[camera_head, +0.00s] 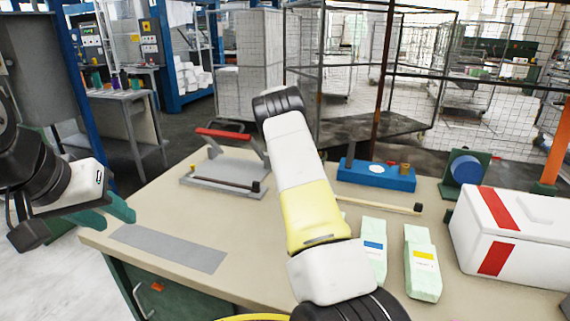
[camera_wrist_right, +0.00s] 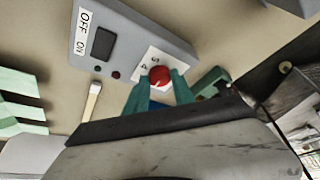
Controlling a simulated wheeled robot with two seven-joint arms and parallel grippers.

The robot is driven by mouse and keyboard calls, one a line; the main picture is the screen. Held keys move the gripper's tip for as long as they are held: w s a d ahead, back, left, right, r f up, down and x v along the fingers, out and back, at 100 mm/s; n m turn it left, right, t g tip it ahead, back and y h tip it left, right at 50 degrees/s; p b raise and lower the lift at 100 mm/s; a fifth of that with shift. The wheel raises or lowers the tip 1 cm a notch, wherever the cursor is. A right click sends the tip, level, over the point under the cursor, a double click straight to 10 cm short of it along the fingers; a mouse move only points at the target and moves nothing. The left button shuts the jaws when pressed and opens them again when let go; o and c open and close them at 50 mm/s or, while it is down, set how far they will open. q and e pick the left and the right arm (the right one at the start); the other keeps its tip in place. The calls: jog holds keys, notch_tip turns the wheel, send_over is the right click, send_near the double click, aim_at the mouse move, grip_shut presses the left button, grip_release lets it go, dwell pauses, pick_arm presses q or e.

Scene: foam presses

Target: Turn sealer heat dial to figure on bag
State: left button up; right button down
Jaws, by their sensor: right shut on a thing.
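In the right wrist view, the grey sealer box (camera_wrist_right: 125,45) bears an OFF/ON label and a dark display. In the head view my right arm covers the middle of the table and hides that gripper. Two pale green bags (camera_head: 373,253) (camera_head: 422,268) stand right of the arm, with blue and yellow labels; their print is unreadable. My left gripper (camera_head: 112,211) hangs empty by the table's left edge.
A press with a red bar (camera_head: 224,134) stands at the back left, a blue box with knobs (camera_head: 376,176) behind the bags. A white box with red stripes (camera_head: 512,240) stands at the right. A flat grey strip (camera_head: 168,247) lies front left, with bare table around it.

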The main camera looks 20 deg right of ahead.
jog(key=shift+a+f, duration=0.1)
jog(key=c, duration=1.1)
grip_release()
jog(key=shift+o, duration=0.2)
jog(key=v, duration=0.7)
jog(key=shift+r, duration=0.45)
jog(key=shift+a, duration=0.1)
